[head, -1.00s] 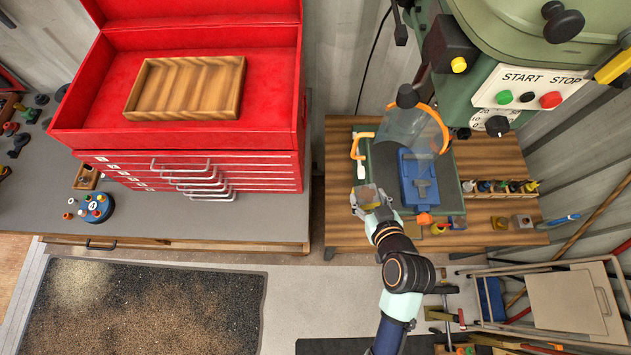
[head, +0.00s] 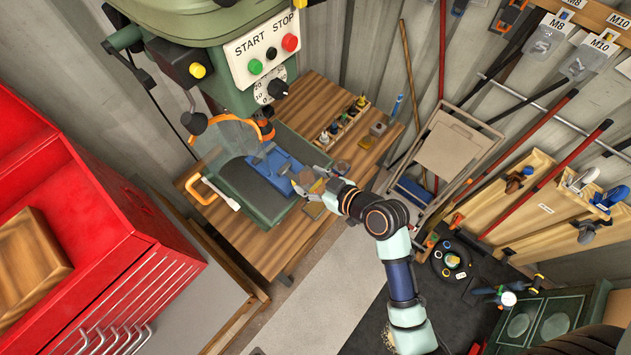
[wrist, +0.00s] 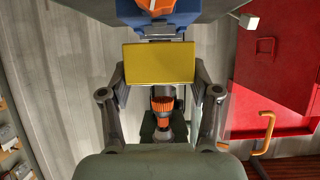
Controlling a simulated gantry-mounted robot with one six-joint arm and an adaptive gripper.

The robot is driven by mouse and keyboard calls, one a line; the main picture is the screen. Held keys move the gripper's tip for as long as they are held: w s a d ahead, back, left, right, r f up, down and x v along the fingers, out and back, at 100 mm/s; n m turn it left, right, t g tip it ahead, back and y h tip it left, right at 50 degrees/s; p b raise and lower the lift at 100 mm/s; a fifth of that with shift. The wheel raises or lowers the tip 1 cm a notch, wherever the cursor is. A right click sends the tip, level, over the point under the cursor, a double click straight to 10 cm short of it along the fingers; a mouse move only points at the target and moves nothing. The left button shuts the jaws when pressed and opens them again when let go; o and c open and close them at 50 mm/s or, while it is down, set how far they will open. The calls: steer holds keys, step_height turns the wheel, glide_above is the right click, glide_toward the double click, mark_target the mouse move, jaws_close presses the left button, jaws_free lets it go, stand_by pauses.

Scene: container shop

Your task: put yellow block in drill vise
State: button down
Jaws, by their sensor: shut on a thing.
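My gripper (wrist: 158,78) is shut on the yellow block (wrist: 158,62), with one finger at each end of it in the wrist view. The blue drill vise (head: 280,172) lies on the green drill-press table (head: 258,196) in the head view. My gripper (head: 310,182) is in front of the vise's near right end. In the wrist view, blue and orange parts of the vise (wrist: 134,14) show just beyond the block's upper edge. The block looks apart from the jaws. The vise's jaw gap is not clear, and the block is mostly hidden in the head view.
A clear guard (head: 226,140) and an orange clamp handle (head: 207,190) stand left of the vise. The green drill press (head: 215,60) hangs above. A wooden rack (head: 342,126) of small tools is behind. The red tool chest (head: 95,205) is at left.

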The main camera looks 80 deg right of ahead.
mark_target(305, 176)
steer(key=w+d+b, duration=0.1)
steer(key=w+d, duration=0.1)
steer(key=w, duration=0.1)
steer(key=w+d+f+b, duration=0.1)
steer(key=w+d, duration=0.2)
steer(key=w, duration=0.1)
steer(key=w+d+f+b, duration=0.1)
steer(key=w+d, duration=0.1)
steer(key=w, duration=0.2)
steer(key=shift+d+b, duration=0.15)
steer(key=shift+b, duration=0.25)
steer(key=shift+f, duration=0.55)
steer(key=shift+r, duration=0.1)
steer(key=shift+c, duration=0.9)
jaws_free()
steer(key=shift+s, duration=0.1)
steer(key=v, duration=1.2)
